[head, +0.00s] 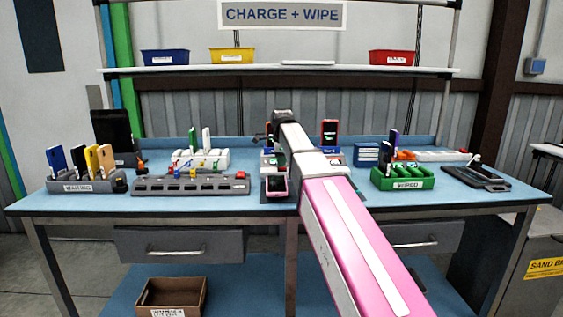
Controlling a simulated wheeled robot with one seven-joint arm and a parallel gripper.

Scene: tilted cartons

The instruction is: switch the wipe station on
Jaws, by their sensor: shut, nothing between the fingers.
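A light-coloured unit (337,153) stands mid-bench, partly hidden behind my arm, with a red-edged phone (329,131) upright at its back. It looks like the wipe station, but I cannot read a label or make out its switch. A pink phone (276,186) sits in a dark holder in front of it. My gripper (267,137) is a small dark shape at the far end of my pink and white arm, above the left part of this unit. It is shut and empty. I cannot tell whether it touches anything.
A grey multi-slot dock (190,186) with a red end piece lies left of centre. A grey rack of phones (86,186) stands far left, a green "WIPED" rack (404,183) right. Bins line the shelf (270,69) above.

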